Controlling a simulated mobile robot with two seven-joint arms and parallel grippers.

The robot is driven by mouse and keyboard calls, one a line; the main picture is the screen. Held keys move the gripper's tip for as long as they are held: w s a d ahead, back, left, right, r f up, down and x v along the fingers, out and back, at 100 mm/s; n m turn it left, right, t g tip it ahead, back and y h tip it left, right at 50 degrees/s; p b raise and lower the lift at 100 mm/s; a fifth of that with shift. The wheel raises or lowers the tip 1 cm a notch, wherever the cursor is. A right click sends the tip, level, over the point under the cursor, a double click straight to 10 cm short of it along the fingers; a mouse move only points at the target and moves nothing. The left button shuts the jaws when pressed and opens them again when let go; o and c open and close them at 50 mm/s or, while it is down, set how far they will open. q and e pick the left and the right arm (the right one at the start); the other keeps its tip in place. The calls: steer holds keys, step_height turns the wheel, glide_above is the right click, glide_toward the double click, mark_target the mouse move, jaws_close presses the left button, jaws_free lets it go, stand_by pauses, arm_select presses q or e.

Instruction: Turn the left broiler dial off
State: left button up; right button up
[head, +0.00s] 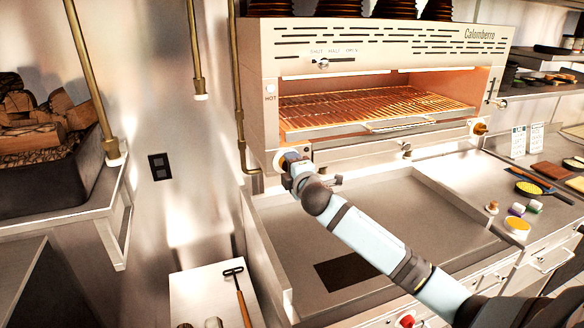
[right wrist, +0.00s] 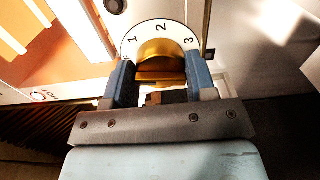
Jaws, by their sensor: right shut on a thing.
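The broiler (head: 370,45) has a lit orange rack inside. Its left dial (head: 281,158) sits on the lower left of its front and is mostly hidden by my right gripper (head: 290,170). In the right wrist view, the left dial (right wrist: 160,48) is a brass knob on a white ring marked 1, 2 and 3. My right gripper (right wrist: 160,76) has its two blue fingers on either side of the brass knob, shut on it. The dial's pointer position cannot be told. The right dial (head: 480,129) is brass and stands free. My left gripper is not in view.
A flat steel griddle (head: 350,225) with raised walls lies below the broiler. A vertical brass pipe (head: 238,110) runs close left of the broiler. A rack handle (head: 400,124) juts out in front. Several small items stand on the right counter (head: 480,185).

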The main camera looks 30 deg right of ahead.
steer(key=shift+n, duration=0.7)
steer(key=o, duration=0.9)
steer(key=b+v, duration=0.3)
steer(key=v, duration=1)
steer(key=shift+s+a, duration=0.15)
steer(key=shift+s, duration=0.2)
